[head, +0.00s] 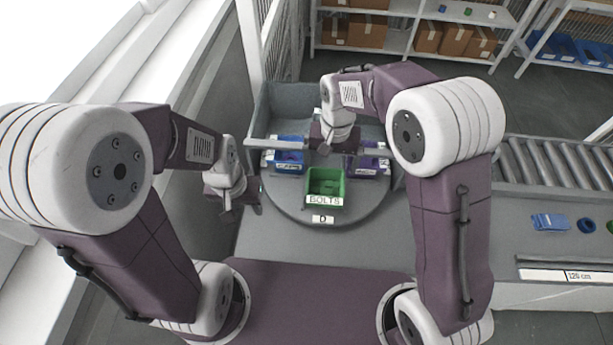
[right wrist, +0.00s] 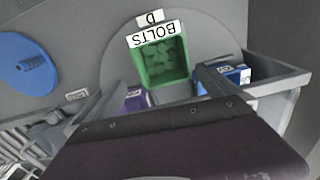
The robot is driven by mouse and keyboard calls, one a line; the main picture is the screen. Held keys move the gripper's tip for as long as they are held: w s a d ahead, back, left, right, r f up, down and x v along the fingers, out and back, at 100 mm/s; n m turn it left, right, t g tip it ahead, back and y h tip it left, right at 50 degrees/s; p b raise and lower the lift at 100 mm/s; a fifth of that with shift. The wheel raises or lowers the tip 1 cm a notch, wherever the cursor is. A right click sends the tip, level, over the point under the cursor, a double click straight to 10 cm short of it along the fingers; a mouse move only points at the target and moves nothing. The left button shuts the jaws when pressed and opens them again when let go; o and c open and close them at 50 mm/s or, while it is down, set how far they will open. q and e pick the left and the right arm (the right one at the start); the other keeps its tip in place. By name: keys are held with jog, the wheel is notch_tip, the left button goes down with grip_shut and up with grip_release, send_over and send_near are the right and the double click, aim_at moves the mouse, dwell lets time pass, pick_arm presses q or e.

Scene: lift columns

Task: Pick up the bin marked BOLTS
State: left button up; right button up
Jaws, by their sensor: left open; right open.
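The green bin marked BOLTS (head: 325,183) sits upright at the near side of a round grey plate (head: 290,205), its white label facing me. In the right wrist view the green bin (right wrist: 166,65) shows green contents, and its label reads upside down. My right gripper (head: 334,146) is open and empty, above and behind the bin. In the right wrist view its two fingers (right wrist: 162,80) are spread on either side of the bin's far end, apparently not touching it. My left gripper (head: 236,200) is open and empty, left of the plate.
A blue bin (head: 288,158) stands behind left of the green bin, a purple bin (head: 366,164) behind right. A label D (head: 322,219) is at the plate's front edge. Grey walls rise behind the plate. A roller conveyor (head: 550,164) and a blue piece (head: 549,222) lie right.

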jog(key=s+a+f, duration=0.1)
jog(key=a, duration=0.1)
jog(key=p, duration=0.2)
send_near(325, 191)
jog(key=shift+n, duration=0.4)
jog(key=s+f, duration=0.3)
jog(key=shift+s+f, duration=0.35)
jog(key=shift+w+a+f, duration=0.15)
jog(key=shift+w+f, duration=0.05)
jog(key=shift+w, duration=0.1)
jog(key=shift+s+r, duration=0.15)
jog(key=c, duration=1.5)
jog(key=shift+r, duration=0.5)
pick_arm(q)
jog(key=b, duration=0.1)
jog(key=s+d+b, duration=0.1)
jog(key=b, duration=0.1)
jog(key=shift+d+f, duration=0.15)
jog(key=shift+f, duration=0.15)
pick_arm(e)
jog(key=d+r, duration=0.3)
jog(key=d, duration=0.1)
jog(key=s+d+r, duration=0.1)
jog(key=d+r, duration=0.6)
jog(key=shift+s+d, duration=0.3)
jog(key=shift+d, duration=0.05)
